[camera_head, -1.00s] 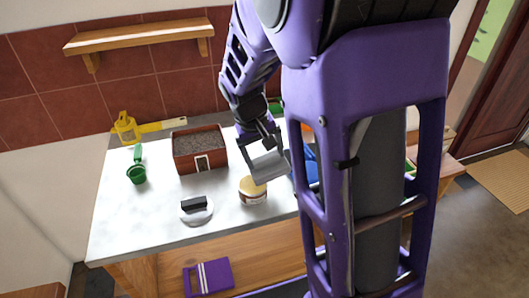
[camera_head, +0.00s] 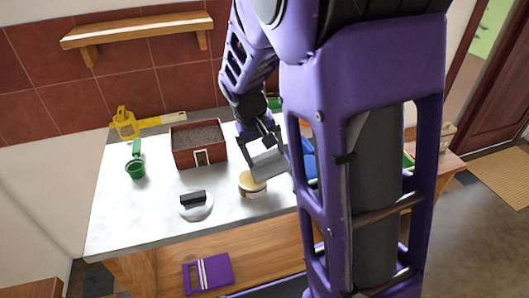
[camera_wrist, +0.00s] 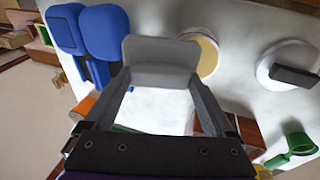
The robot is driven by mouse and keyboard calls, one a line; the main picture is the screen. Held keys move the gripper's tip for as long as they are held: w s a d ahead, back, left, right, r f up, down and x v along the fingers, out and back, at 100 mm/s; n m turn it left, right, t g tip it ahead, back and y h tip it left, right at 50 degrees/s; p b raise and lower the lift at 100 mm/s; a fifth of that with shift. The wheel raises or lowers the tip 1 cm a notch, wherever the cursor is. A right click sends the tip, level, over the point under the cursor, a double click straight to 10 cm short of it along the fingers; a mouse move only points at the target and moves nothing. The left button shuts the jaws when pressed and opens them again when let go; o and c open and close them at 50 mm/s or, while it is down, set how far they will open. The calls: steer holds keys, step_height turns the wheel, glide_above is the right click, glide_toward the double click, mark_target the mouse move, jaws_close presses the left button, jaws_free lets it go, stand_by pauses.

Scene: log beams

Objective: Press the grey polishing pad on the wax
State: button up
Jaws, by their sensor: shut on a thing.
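The grey polishing pad (camera_head: 269,165) is a flat plate held between the fingers of my gripper (camera_head: 262,142). In the wrist view my gripper (camera_wrist: 158,82) is shut on the pad (camera_wrist: 160,60), one finger at each side. The wax (camera_head: 252,184) is a small round jar with a cream-coloured top, standing on the white worktop. The pad is tilted, just behind and to the right of the jar in the head view. In the wrist view the pad hides the left part of the wax (camera_wrist: 208,57). I cannot tell whether they touch.
A white disc with a black handle (camera_head: 196,206) lies left of the wax. Blue items (camera_wrist: 105,35) are beside the pad. The worktop's front left (camera_head: 125,230) is clear.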

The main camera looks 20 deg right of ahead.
mark_target(265, 156)
steer(key=shift+f+b, duration=0.35)
steer(key=shift+f, duration=0.2)
stand_by(1.2)
steer(key=shift+r+p, duration=2.8)
steer(key=shift+r, duration=0.8)
steer(key=shift+f, duration=0.1)
